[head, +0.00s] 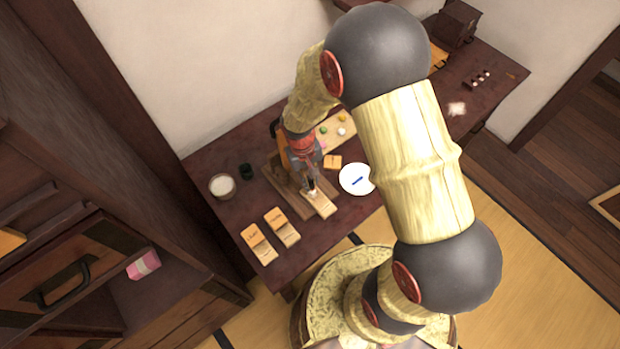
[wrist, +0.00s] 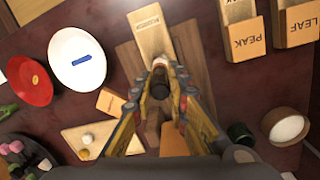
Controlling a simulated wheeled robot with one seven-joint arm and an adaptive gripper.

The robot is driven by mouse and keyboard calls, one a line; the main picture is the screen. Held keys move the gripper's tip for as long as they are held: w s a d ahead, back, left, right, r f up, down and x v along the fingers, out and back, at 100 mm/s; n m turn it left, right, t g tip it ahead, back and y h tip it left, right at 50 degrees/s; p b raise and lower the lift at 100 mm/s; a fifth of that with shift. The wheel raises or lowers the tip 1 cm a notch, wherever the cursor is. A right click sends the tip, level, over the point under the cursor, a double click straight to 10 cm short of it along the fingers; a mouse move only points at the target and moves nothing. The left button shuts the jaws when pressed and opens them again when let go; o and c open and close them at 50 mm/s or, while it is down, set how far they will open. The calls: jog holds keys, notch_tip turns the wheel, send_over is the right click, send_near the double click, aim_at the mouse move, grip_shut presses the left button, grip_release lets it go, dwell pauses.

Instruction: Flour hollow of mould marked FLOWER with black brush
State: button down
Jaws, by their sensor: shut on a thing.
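My gripper (wrist: 165,82) is shut on a dark upright brush (wrist: 160,88), seen nearly end-on in the wrist view. In the head view my gripper (head: 311,184) is over the wooden board on the table. A pale wooden mould (wrist: 154,40) lies on this board, just beyond the brush; its label is too small to read surely, and its near end is hidden by the brush and fingers. The mould also shows in the head view (head: 322,207). I cannot tell whether the brush touches it. A bowl of white flour (wrist: 287,127) stands at the right, also in the head view (head: 222,186).
Moulds marked PEAK (wrist: 245,40) and LEAF (wrist: 297,22) lie to the right of the board (wrist: 197,60). A white plate (wrist: 98,84) holds a blue stick, beside a red dish (wrist: 28,98). A small dark green pot (wrist: 240,133) stands near the flour bowl.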

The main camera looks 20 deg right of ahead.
jog(key=shift+f+b, duration=0.5)
jog(key=shift+f, duration=0.4)
dwell(0.4)
jog(key=shift+w+d+r, duration=0.1)
jog(key=shift+d, duration=0.1)
jog(key=shift+a, duration=0.4)
jog(key=shift+w+d, duration=0.1)
jog(key=shift+d, duration=0.05)
dwell(0.4)
jog(key=shift+s+d+p, duration=0.1)
jog(key=shift+s+p, duration=0.25)
jog(key=shift+s, duration=0.05)
jog(key=shift+w+d, duration=0.15)
jog(key=shift+w, duration=0.15)
jog(key=shift+s+a, duration=0.15)
jog(key=shift+a, duration=0.25)
dwell(0.4)
jog(key=shift+w+d, duration=0.15)
jog(key=shift+w, duration=0.1)
jog(key=shift+s+d, duration=0.1)
jog(key=shift+s, duration=0.3)
